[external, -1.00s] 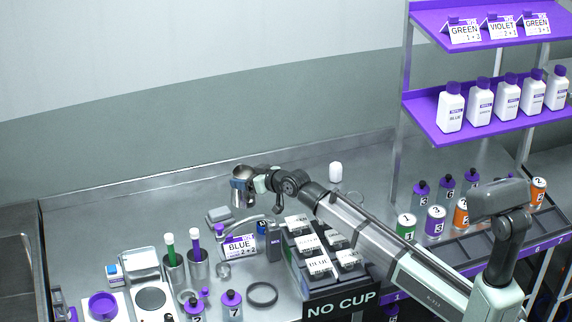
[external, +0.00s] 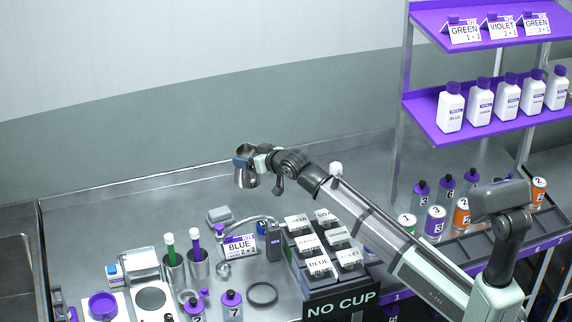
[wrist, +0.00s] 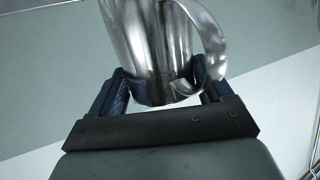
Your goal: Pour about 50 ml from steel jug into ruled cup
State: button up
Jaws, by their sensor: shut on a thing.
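The steel jug (external: 247,178) is a shiny metal vessel with a looped handle, held in the air above the back of the steel bench. My gripper (external: 251,162) is shut on it. In the wrist view the two dark fingers of my gripper (wrist: 161,92) sit either side of the jug (wrist: 150,45), with the handle at right. The jug's rim and contents are out of sight there. The jug looks close to upright, though a slight tilt is hard to judge. I cannot clearly pick out the ruled cup.
A BLUE card (external: 240,246), steel beakers with green and purple tools (external: 197,262), a scale (external: 152,299) and a rack of labelled packets (external: 318,266) stand below. Purple shelves (external: 470,128) rise at right. The back left bench is clear.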

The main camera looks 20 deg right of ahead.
jog(key=shift+s+d+f+m+t+h, duration=0.25)
jog(key=shift+d+f+m+h, duration=0.15)
jog(key=shift+f+h, duration=0.05)
jog(key=shift+s+d+f+m+t+h, duration=0.2)
jog(key=shift+d+f+m+t+h, duration=0.05)
jog(key=shift+d+f+m+h, duration=0.2)
jog(key=s+d+r+m+g+h, duration=0.25)
jog(key=s+d+m+h, duration=0.25)
jog(key=d+m+h, duration=0.25)
jog(key=s+d+r+m+g+h, duration=0.2)
jog(key=s+d+m+g+h, duration=0.2)
jog(key=s+d+m+h, duration=0.25)
jog(key=shift+m+t+h, duration=0.35)
jog(key=shift+m+h, duration=0.1)
jog(key=shift+h, duration=0.25)
jog(key=shift+w+a+f, duration=0.1)
jog(key=shift+w+f, duration=0.25)
jog(key=shift+f, duration=0.5)
jog(key=shift+w+a+f, duration=0.1)
jog(key=shift+w+f, duration=0.25)
jog(key=shift+f, duration=0.45)
jog(key=shift+w+a+f, duration=0.1)
jog(key=shift+w+f, duration=0.25)
jog(key=shift+f, duration=0.5)
